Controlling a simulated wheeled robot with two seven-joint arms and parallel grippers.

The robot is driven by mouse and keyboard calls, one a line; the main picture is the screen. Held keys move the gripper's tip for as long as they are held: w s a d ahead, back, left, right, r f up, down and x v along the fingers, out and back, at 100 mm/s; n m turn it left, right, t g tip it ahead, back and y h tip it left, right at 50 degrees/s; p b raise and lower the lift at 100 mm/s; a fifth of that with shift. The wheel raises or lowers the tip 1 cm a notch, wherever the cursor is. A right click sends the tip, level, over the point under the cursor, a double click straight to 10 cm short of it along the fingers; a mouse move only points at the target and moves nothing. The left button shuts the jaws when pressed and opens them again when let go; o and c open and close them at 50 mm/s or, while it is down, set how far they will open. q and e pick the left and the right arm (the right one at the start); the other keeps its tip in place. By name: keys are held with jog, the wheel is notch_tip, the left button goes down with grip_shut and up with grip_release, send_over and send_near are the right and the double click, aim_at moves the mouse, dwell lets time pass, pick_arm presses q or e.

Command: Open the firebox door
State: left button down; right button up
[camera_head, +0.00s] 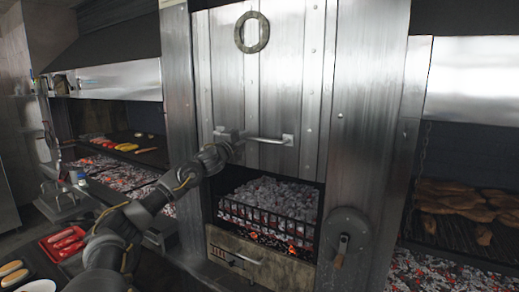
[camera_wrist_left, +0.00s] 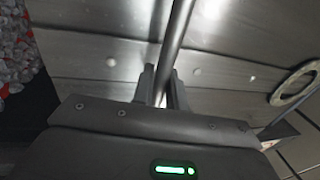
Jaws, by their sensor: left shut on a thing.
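The firebox door (camera_head: 262,100) is a tall riveted metal panel in the middle of the head view. It stands partly raised, with its lower edge above a firebox opening full of coals. A horizontal bar handle (camera_head: 265,139) is fixed near its lower edge; the bar also shows in the left wrist view (camera_wrist_left: 177,32). My left gripper (camera_head: 229,142) is at the left part of the handle. In the left wrist view its two fingers (camera_wrist_left: 161,86) are closed around the bar. My right gripper is in neither view.
Glowing coals (camera_head: 268,196) lie behind a black grate in the opening. A crank wheel (camera_head: 347,236) is on the right post. A drawer (camera_head: 240,258) sits below. Grills with food flank the firebox, and a red tray (camera_head: 62,242) is at lower left.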

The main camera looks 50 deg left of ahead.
pick_arm(q)
jog(key=shift+s+a+r, duration=0.1)
jog(key=shift+r, duration=0.65)
jog(key=c, duration=1.6)
grip_release()
jog(key=shift+o, duration=0.6)
jog(key=shift+s, duration=0.15)
jog(key=shift+f, duration=0.1)
jog(key=shift+f, duration=0.1)
